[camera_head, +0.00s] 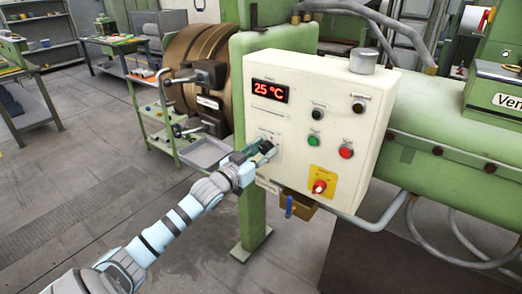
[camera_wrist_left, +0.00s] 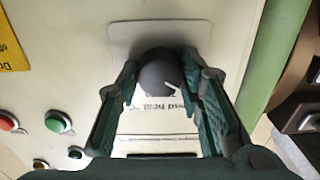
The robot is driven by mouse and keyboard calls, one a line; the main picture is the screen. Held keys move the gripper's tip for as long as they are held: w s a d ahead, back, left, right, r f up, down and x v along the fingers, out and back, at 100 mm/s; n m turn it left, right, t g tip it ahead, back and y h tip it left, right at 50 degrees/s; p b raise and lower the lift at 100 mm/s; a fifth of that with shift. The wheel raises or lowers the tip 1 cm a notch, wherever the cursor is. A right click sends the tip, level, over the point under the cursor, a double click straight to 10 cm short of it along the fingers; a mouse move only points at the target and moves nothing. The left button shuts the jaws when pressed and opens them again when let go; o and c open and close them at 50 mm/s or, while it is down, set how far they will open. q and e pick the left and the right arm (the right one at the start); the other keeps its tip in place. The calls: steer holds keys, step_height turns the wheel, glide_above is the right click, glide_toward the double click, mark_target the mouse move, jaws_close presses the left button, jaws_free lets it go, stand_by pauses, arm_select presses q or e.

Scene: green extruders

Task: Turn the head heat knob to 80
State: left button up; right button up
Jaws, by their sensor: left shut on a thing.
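The head heat knob (camera_wrist_left: 158,72) is dark grey and round with a white pointer mark, on the cream control panel (camera_head: 290,190). In the left wrist view the pointer slants toward the lower right, over a label partly reading "heat". My left gripper (camera_head: 262,150) reaches the panel's lower left and is shut on this knob. Its two green fingers (camera_wrist_left: 160,80) flank the knob in the left wrist view. The scale around the knob is hidden or unreadable. The red display (camera_head: 269,91) reads 25 °C. My right gripper is out of view.
A green trolley (camera_head: 170,135) stands left of the panel.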

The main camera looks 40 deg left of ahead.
arm_select(q)
steer(key=shift+f, duration=0.2)
steer(key=m+b, duration=0.1)
steer(key=m, duration=0.2)
steer(key=shift+f, duration=0.15)
steer(key=m+b, duration=0.1)
steer(key=m, duration=0.3)
steer(key=shift+m+b, duration=0.3)
steer(key=shift+b, duration=0.05)
steer(key=m+b, duration=0.1)
steer(key=m, duration=0.3)
steer(key=shift+m+b, duration=0.3)
steer(key=shift+m, duration=1.7)
